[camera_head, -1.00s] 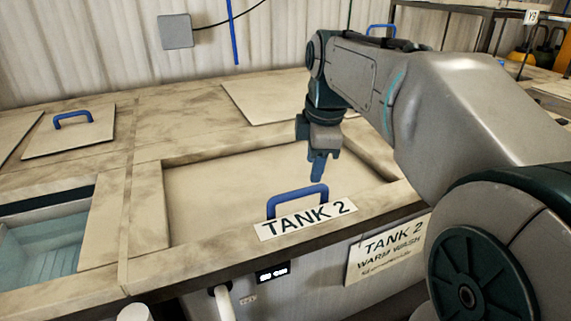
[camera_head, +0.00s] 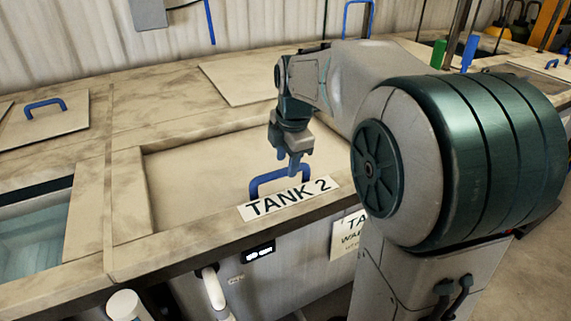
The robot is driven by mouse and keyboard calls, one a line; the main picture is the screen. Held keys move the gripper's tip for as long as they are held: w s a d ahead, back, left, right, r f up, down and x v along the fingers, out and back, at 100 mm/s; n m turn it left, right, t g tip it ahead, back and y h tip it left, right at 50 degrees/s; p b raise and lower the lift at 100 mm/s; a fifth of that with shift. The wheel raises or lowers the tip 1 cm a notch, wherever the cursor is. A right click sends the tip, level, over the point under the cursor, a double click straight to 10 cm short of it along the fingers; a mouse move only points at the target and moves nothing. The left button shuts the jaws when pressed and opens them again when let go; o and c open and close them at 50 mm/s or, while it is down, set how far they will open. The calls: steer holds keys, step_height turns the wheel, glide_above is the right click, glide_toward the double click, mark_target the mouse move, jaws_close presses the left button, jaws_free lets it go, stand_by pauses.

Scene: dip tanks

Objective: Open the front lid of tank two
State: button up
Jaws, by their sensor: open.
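The front lid of tank two (camera_head: 205,170) is a flat beige panel, lying closed in its recessed frame. Its blue arched handle (camera_head: 254,184) stands at the front edge, just behind the white "TANK 2" label (camera_head: 287,201). My gripper (camera_head: 291,168) points down over the lid, at the right part of the handle. Its fingers overlap the handle's top bar in the picture. I cannot tell whether they touch it or straddle it. Nothing is seen held in the gripper.
An open tank with liquid (camera_head: 32,235) lies at the left. A second lid with a blue handle (camera_head: 45,125) is behind it. Another flat panel (camera_head: 240,84) lies behind tank two. A white pipe (camera_head: 213,288) juts from the tank front.

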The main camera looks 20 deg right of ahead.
steer(key=shift+w+f, duration=0.25)
steer(key=shift+f, duration=0.9)
jaws_close()
steer(key=shift+w+a, duration=0.1)
